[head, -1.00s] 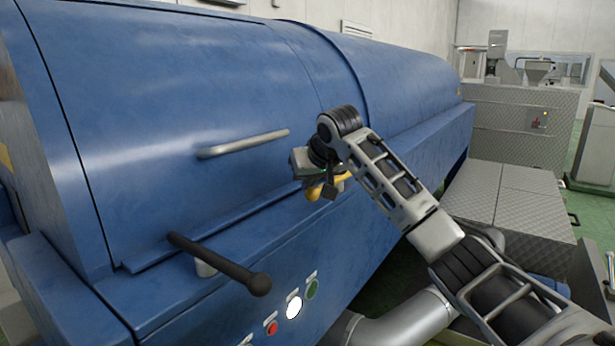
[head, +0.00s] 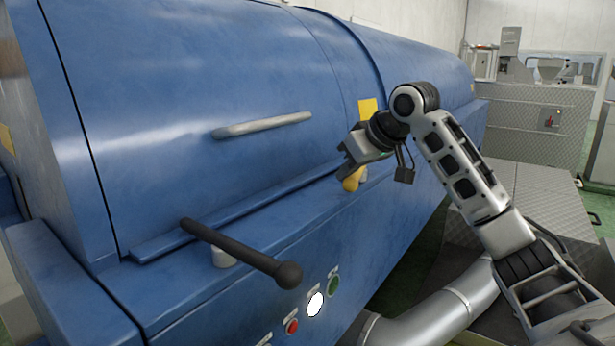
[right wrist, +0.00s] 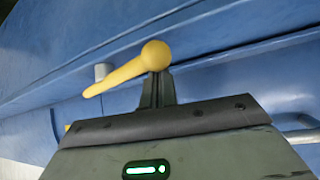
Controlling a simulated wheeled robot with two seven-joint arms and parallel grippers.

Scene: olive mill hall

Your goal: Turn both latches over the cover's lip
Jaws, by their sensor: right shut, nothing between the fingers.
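The blue cover (head: 190,90) has a lip (head: 262,207) along its lower edge. A latch with a black lever and ball knob (head: 250,257) sits on a pale post at the near end; its thin end overlaps the lip in the picture. A yellow latch (head: 352,181) lies farther along, mostly hidden behind my right gripper (head: 346,165). In the right wrist view the yellow latch (right wrist: 122,73) shows a ball knob and a grey post. My right gripper (right wrist: 157,88) is shut and empty, its fingertips right at the knob; contact is unclear. My left gripper is out of view.
A grey bar handle (head: 262,125) stands out from the cover above the lip. Red, white and green buttons (head: 315,303) sit below the black latch. A large grey pipe (head: 440,312) and checker-plate boxes (head: 530,205) stand to the right.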

